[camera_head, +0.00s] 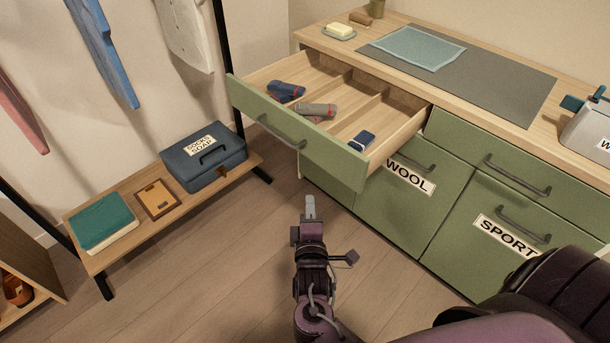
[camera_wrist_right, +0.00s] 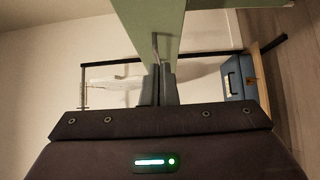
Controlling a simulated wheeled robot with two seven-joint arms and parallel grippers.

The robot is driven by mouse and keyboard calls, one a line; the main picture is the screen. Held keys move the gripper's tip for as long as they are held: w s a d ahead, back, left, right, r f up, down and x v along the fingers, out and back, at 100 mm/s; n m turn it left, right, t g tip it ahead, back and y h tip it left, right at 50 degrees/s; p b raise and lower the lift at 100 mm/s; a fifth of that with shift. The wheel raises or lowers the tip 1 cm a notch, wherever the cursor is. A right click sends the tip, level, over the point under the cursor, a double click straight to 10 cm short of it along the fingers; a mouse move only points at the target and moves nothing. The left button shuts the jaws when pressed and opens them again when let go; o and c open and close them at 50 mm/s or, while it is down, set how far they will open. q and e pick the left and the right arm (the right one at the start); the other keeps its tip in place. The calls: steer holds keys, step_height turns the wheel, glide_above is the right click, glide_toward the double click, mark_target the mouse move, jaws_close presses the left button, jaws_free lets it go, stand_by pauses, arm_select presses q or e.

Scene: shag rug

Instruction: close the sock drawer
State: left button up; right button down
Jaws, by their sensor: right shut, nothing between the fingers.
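The sock drawer (camera_head: 300,136) is pulled out from the green cabinet in the head view, with a green front and a grey bar handle (camera_head: 280,133). Rolled socks (camera_head: 316,110) lie in its wooden compartments. My right gripper (camera_head: 310,200) is in front of and below the drawer front, with its fingers shut and empty. In the right wrist view the shut fingers (camera_wrist_right: 158,85) point toward a green panel (camera_wrist_right: 150,22). I cannot tell whether they touch it. My left gripper is not in view.
Doors labelled WOOL (camera_head: 410,178) and SPORT (camera_head: 505,235) are below the counter (camera_head: 470,45). A low bench (camera_head: 180,205) at left holds a dark box (camera_head: 205,165), a small tray (camera_head: 157,198) and a teal-topped item (camera_head: 100,220). Wooden floor lies between.

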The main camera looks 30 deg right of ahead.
glide_toward(322, 154)
steer(key=w+a, duration=0.1)
steer(key=w, duration=0.3)
steer(key=shift+w+d+f, duration=0.1)
steer(key=shift+w+d, duration=0.15)
steer(key=shift+d, duration=0.3)
steer(key=shift+w+d, duration=0.25)
steer(key=shift+d, duration=0.3)
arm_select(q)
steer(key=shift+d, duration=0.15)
arm_select(e)
steer(key=shift+w+d, duration=0.2)
steer(key=shift+d, duration=0.4)
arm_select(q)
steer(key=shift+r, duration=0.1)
